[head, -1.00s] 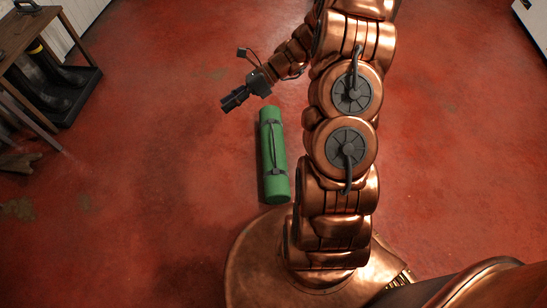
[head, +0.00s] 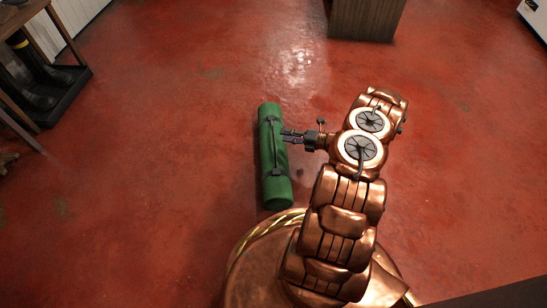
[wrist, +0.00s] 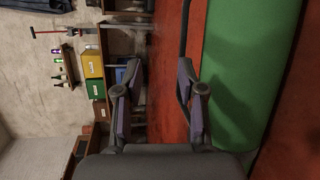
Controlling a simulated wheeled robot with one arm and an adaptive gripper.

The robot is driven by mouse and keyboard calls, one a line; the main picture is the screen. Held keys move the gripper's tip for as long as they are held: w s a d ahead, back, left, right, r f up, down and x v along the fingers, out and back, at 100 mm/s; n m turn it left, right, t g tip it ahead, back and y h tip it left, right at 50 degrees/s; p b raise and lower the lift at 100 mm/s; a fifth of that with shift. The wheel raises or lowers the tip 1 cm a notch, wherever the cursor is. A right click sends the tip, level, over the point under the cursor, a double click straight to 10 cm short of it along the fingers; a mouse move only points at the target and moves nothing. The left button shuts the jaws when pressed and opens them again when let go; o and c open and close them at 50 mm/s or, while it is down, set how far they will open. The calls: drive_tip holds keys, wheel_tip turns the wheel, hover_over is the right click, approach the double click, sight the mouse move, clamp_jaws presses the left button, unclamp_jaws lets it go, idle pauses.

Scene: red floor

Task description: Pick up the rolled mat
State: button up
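The rolled mat (head: 277,190) is green with dark straps and a carry strap along its side. It lies on the red floor, lengthwise in the head view, just in front of my base. My gripper (head: 288,136) points left at the mat's right side, close to the carry strap; I cannot tell whether it touches. In the wrist view the mat (wrist: 245,75) fills the right side, beside the right finger. My gripper (wrist: 156,97) is open there, with an empty gap between its fingers.
A wooden table (head: 22,20) with dark boots (head: 35,92) on a black tray stands at the upper left. A wooden cabinet (head: 366,18) stands at the top. The floor around the mat is clear.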

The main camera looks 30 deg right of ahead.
sight(276, 138)
drive_tip(key=shift+m+t+h, duration=0.3)
drive_tip(key=shift+m+h, duration=0.1)
drive_tip(key=shift+m, duration=0.3)
drive_tip(key=shift+w+a+f+b, duration=0.4)
drive_tip(key=shift+w+f+b, duration=0.3)
drive_tip(key=shift+w+b, duration=0.05)
drive_tip(key=shift+w+a+f+b, duration=0.45)
drive_tip(key=shift+w+f+b, duration=0.25)
drive_tip(key=shift+w+b, duration=0.1)
drive_tip(key=shift+w+a+f+b, duration=0.4)
drive_tip(key=shift+w+f+b, duration=0.3)
drive_tip(key=shift+w+b, duration=0.05)
drive_tip(key=shift+w+a, duration=0.3)
drive_tip(key=shift+w, duration=0.1)
drive_tip(key=shift+c, duration=0.2)
clamp_jaws()
